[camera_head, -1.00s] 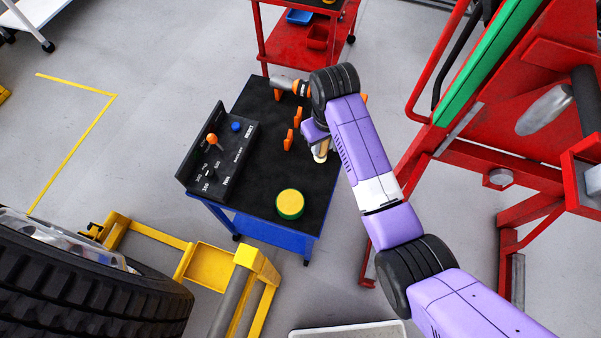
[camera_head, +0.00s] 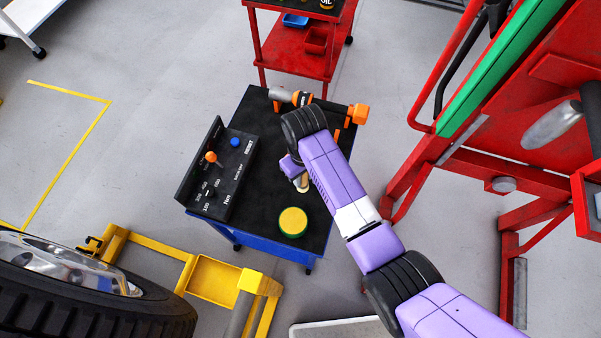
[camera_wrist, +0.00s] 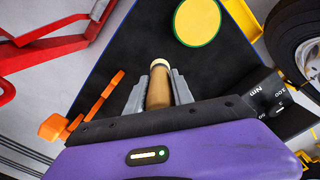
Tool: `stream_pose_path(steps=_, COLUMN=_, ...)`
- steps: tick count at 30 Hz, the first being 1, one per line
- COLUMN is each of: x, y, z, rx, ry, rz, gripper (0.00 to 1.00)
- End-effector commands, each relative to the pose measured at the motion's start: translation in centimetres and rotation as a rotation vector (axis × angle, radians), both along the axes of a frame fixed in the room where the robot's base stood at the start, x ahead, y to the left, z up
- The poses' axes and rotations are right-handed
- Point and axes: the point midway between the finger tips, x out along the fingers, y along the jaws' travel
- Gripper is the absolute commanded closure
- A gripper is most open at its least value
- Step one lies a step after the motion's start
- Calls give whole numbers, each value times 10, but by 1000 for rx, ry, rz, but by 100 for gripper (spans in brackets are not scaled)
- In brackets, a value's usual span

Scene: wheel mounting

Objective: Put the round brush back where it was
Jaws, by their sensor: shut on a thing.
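The round brush shows in the wrist view as a brown wooden cylinder with a pale end (camera_wrist: 158,88). My gripper (camera_wrist: 160,80) is shut on it, one grey finger on each side. In the head view my gripper (camera_head: 296,170) is over the middle right of the black-topped trolley (camera_head: 265,205), and the pale end of the brush (camera_head: 302,183) shows just below it. The rest of the brush is hidden by my gripper. I cannot tell whether the brush touches the trolley top.
A yellow-and-green round tin (camera_head: 292,222) stands in front of my gripper. A control box (camera_head: 216,172) with knobs lines the trolley's left side. A grey-and-orange tool (camera_head: 300,97) lies at the back near orange holders (camera_head: 345,125). Bare black top lies left of the tin.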

Motion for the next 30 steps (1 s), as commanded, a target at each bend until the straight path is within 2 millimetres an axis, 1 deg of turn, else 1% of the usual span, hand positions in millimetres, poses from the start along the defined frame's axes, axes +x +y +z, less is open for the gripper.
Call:
stream_pose_path(steps=1, x=-4, y=-1, z=-10, rx=-1, ry=2, rz=0, gripper=100)
stream_pose_path(steps=2, x=-4, y=-1, z=-14, rx=0, ry=0, rz=0, gripper=100)
stream_pose_path(steps=8, x=-5, y=-1, z=-22, rx=0, ry=-1, rz=1, gripper=100)
stream_pose_path(steps=15, x=-11, y=-1, z=-53, rx=0, ry=-1, rz=2, gripper=100)
stream_pose_path(steps=17, x=-12, y=-1, z=-59, rx=0, ry=-2, rz=2, gripper=100)
stream_pose_path(steps=19, x=-12, y=-1, z=-61, rx=0, ry=-2, rz=2, gripper=100)
stream_pose_path(steps=29, x=-12, y=-1, z=-61, rx=0, ry=-1, rz=2, gripper=100)
stream_pose_path(steps=30, x=-13, y=-1, z=-60, rx=0, ry=-1, rz=2, gripper=64)
